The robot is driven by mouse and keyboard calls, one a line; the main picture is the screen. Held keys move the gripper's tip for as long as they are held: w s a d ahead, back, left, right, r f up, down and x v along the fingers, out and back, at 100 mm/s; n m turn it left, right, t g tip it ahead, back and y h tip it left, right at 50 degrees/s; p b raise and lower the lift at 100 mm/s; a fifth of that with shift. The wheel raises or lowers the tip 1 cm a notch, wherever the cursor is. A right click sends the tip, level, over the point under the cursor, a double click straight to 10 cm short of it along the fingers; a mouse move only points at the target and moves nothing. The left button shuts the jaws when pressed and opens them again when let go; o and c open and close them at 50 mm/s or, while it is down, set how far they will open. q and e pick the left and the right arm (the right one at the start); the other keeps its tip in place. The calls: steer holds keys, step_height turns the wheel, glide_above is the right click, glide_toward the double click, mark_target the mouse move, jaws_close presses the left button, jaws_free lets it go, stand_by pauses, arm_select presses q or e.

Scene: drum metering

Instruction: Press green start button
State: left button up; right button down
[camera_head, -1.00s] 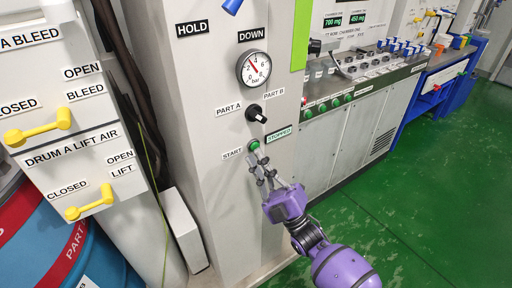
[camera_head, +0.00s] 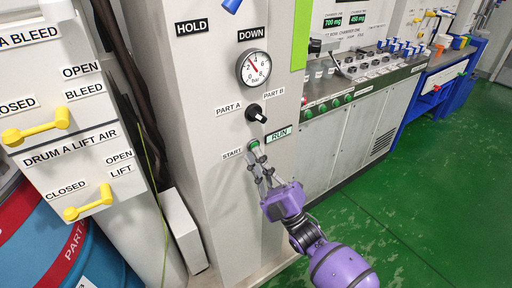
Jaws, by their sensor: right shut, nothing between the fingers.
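The green start button (camera_head: 254,145) is on the front of the pale grey cabinet, right of the START label (camera_head: 232,153). My right gripper (camera_head: 254,153) is purple with grey fingers; it is shut and empty, its fingertips at the button's lower edge and partly covering it. Exact contact is hard to tell. The small display (camera_head: 279,134) above right of the button reads RUN. My left gripper is not in view.
Above the button are a black selector knob (camera_head: 255,113) and a round pressure gauge (camera_head: 254,68). Yellow valve handles (camera_head: 88,203) and a blue and red drum (camera_head: 62,245) are at left. A control bench (camera_head: 345,130) stands at right. The green floor (camera_head: 420,190) is clear.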

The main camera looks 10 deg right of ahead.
steer(key=shift+s, duration=0.1)
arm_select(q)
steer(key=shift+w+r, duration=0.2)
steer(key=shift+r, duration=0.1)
arm_select(e)
steer(key=shift+s+d, duration=0.25)
steer(key=shift+s, duration=0.45)
